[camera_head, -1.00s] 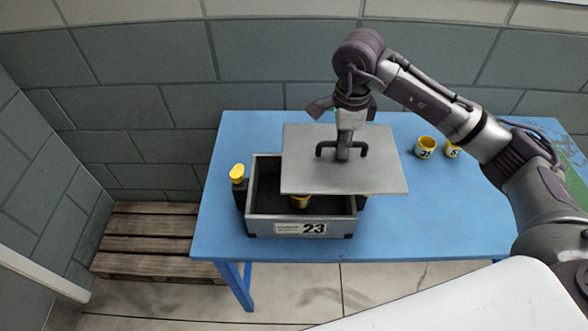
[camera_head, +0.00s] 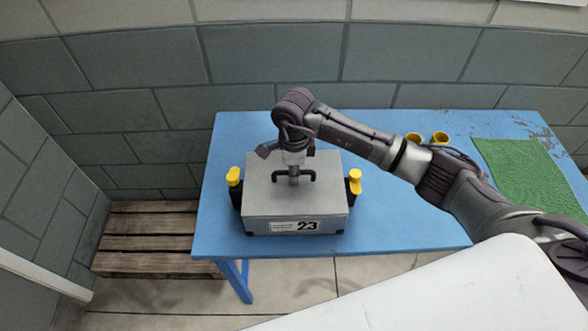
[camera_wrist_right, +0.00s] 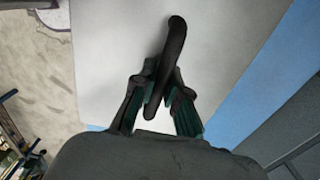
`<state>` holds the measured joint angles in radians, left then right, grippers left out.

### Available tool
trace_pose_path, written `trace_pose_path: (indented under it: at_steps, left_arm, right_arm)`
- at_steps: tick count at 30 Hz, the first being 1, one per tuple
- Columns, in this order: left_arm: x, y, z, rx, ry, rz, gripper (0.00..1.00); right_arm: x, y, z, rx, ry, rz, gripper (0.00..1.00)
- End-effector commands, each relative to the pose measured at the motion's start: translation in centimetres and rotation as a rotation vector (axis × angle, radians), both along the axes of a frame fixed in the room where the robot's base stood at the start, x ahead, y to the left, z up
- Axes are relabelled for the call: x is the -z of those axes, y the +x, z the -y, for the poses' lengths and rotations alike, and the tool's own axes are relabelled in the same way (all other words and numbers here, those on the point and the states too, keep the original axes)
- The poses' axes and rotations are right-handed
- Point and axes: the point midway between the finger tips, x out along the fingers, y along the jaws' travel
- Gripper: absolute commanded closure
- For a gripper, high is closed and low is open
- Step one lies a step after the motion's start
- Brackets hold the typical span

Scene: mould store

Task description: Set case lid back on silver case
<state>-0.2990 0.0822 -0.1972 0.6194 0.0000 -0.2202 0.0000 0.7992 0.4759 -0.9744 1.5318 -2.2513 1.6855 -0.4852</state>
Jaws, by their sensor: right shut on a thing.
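The grey case lid (camera_head: 265,200) lies over the top of the silver case (camera_head: 265,226), which bears a label with 23. The lid looks level and lined up with the case walls; whether a thin gap is left, I cannot tell. The inside of the case is hidden. My right gripper (camera_head: 294,178) is above the lid, shut on its black handle. In the right wrist view the fingers (camera_wrist_right: 158,100) pinch the dark handle bar (camera_wrist_right: 172,55) over the pale lid (camera_wrist_right: 120,50). My left gripper is not in view.
The case stands on a blue table (camera_head: 400,228). Yellow-topped dark latches (camera_head: 235,188) (camera_head: 354,185) stand at its sides. A wooden pallet (camera_head: 150,238) is on the floor at left.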

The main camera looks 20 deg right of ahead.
Motion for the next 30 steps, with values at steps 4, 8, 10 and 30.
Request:
trace_pose_path:
  at_steps: [4, 8, 10, 30]
  left_arm:
    - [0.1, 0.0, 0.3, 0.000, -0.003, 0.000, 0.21]
    - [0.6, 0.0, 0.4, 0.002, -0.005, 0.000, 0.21]
    - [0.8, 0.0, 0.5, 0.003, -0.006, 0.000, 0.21]
    - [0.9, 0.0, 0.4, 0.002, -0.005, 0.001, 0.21]
  right_arm:
    - [0.0, 0.1, 0.0, 0.000, 0.001, 0.001, 1.00]
    - [0.4, 0.1, 0.0, 0.000, 0.001, 0.001, 1.00]
    - [0.6, 0.1, 0.0, 0.000, 0.001, 0.001, 1.00]
    - [-1.5, 0.2, 0.0, 0.000, 0.000, 0.006, 0.62]
